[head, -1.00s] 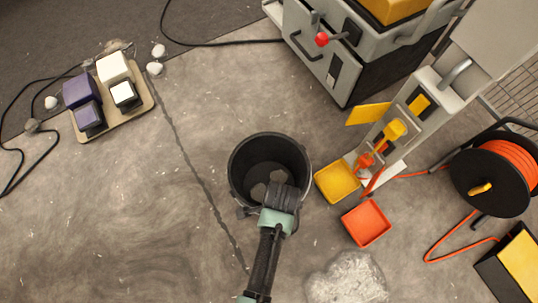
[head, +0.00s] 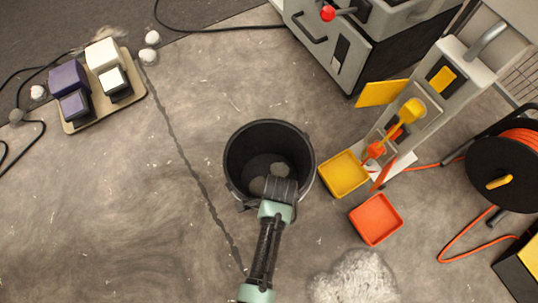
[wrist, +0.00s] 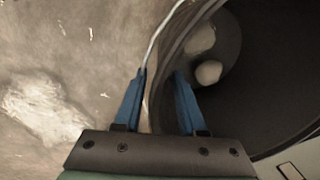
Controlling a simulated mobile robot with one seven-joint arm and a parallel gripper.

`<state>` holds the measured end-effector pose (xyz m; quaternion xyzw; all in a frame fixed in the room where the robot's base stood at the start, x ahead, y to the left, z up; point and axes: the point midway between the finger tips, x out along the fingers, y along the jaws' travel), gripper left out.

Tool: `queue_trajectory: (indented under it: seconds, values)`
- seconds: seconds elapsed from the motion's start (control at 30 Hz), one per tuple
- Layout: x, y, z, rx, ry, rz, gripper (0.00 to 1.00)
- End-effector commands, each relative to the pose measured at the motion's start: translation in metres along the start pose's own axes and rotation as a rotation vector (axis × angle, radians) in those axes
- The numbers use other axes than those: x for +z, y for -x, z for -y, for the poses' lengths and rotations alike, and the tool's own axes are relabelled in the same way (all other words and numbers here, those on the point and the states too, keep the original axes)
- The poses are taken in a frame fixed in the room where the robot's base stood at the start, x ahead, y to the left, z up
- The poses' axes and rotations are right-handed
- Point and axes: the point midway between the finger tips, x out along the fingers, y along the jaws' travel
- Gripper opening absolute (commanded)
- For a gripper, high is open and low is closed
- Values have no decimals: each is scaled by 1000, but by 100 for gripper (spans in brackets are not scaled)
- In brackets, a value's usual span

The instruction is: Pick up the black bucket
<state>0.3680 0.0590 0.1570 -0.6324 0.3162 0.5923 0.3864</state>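The black bucket (head: 235,165) stands upright on the concrete floor in the middle of the head view, with several pale lumps on its bottom. My gripper (head: 279,187) is over its near right rim, and its fingers are hidden there from the head view. In the wrist view, the two blue fingers of my gripper (wrist: 160,75) stand apart. The bucket (wrist: 265,80) fills the right side. Its wall and rim run up between the fingers, with the right finger over the inside and the left finger outside. A thin pale wire, apparently the handle, passes by the left fingertip.
A yellow tray (head: 344,175) and an orange tray (head: 376,220) lie close to the bucket's right. A grey machine (head: 350,50) and an orange cable reel (head: 505,165) stand farther right. A pedal board (head: 134,97) lies at the upper left. The floor left of the bucket is clear.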

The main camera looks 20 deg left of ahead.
Motion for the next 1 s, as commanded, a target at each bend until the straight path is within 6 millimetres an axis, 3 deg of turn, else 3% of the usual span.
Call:
queue_trajectory:
  seconds: [0.03,0.1,0.4,0.63,1.0]
  values:
    - [0,-14,-1,0,1,0,40]
    - [0,-20,0,-1,1,0,40]
    - [0,-20,0,-1,0,0,40]
    - [0,-20,0,-1,0,0,0]
    - [0,-20,0,-1,0,-1,0]
